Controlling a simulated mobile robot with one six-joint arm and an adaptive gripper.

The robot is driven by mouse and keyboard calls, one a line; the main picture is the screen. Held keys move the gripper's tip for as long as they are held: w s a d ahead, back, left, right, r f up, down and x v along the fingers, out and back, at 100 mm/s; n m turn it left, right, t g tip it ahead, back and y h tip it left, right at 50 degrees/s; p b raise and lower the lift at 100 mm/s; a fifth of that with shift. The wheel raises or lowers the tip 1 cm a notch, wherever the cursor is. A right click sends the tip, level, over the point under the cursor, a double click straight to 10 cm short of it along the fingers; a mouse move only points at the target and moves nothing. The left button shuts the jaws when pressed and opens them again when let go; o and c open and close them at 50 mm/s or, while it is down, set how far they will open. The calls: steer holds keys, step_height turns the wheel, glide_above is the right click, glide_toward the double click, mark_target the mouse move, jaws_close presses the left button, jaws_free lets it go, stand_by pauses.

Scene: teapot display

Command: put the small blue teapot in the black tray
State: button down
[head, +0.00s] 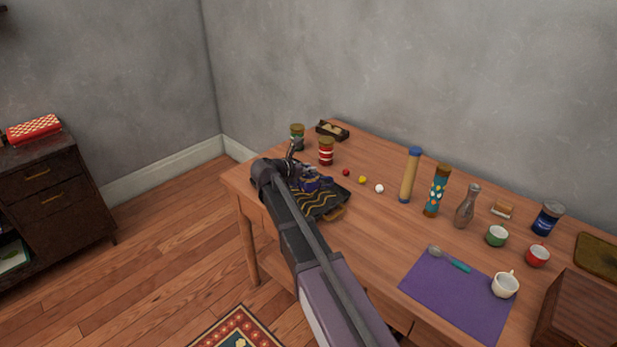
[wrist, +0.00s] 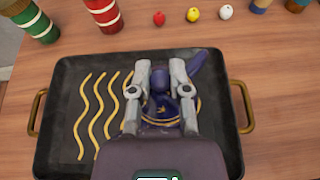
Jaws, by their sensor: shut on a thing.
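The small blue teapot (wrist: 187,63) is dark blue with gold trim and sits between the fingers of my gripper (wrist: 160,80). My gripper is shut on it, over the right half of the black tray (wrist: 56,120). The tray has gold wavy lines and brass handles. In the head view the tray (head: 328,212) lies at the table's left end, with the teapot (head: 318,182) over it and my gripper (head: 308,180) beside it, partly hidden by my arm. I cannot tell whether the teapot touches the tray floor.
Red striped (head: 326,152) and green striped (head: 297,137) jars stand behind the tray. Red (wrist: 159,19), yellow (wrist: 193,14) and white (wrist: 226,12) balls lie beyond it. A purple mat (head: 455,294) with a spoon and a white cup is at the right. The tray's left half is clear.

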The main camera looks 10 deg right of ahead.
mark_target(306, 176)
steer(key=shift+f+b, duration=1.3)
steer(key=shift+f, duration=0.25)
steer(key=shift+f, duration=0.15)
steer(key=c, duration=0.6)
jaws_free()
steer(key=shift+r, duration=0.25)
steer(key=shift+s+a+r, duration=0.1)
steer(key=shift+s+a, duration=0.05)
steer(key=shift+a, duration=0.1)
steer(key=shift+p+v, duration=2.35)
steer(key=shift+v, duration=3.35)
